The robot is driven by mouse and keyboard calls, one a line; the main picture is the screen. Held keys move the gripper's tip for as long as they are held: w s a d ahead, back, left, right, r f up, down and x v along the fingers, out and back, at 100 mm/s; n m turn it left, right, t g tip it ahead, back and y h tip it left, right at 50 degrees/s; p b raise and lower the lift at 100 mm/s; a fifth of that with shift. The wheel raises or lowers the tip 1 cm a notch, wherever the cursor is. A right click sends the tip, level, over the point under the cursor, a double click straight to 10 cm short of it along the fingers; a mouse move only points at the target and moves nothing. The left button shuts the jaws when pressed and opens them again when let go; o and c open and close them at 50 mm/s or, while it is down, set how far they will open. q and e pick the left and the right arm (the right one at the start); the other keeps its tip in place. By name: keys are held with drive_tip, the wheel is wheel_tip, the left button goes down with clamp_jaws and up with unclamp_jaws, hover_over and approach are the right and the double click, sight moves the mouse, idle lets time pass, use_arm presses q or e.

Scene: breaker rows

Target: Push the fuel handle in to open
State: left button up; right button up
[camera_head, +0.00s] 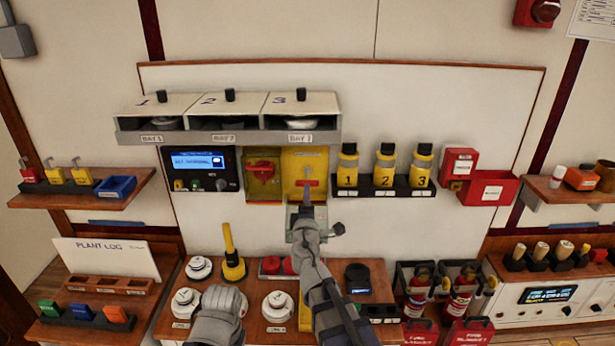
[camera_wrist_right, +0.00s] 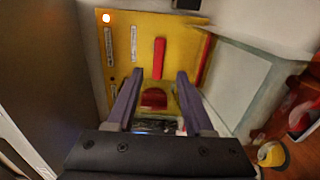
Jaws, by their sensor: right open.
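A yellow panel (camera_head: 316,163) on the back board carries a red handle (camera_head: 307,183). In the right wrist view the panel (camera_wrist_right: 125,75) has an upright red bar (camera_wrist_right: 159,58), with a dark red rounded piece (camera_wrist_right: 153,98) below it. I cannot tell from its label which part is the fuel handle. My right gripper (camera_head: 306,205) is in front of the lower part of this panel. In its wrist view the gripper (camera_wrist_right: 160,78) is open, its fingers apart on either side of the red parts, with nothing held.
A yellow box with a red rotary knob (camera_head: 263,168) and a blue-screen unit (camera_head: 200,168) are left of the panel. A shelf of bays (camera_head: 230,137) is above. Numbered yellow bottles (camera_head: 384,165) stand to the right.

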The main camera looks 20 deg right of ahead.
sight(307, 181)
drive_tip(key=shift+w+r, duration=0.1)
drive_tip(key=shift+w, duration=0.15)
drive_tip(key=x, duration=0.7)
drive_tip(key=shift+w+d, duration=0.15)
drive_tip(key=shift+w, duration=0.25)
drive_tip(key=shift+c, duration=0.3)
drive_tip(key=shift+s, duration=0.1)
clamp_jaws()
idle(0.7)
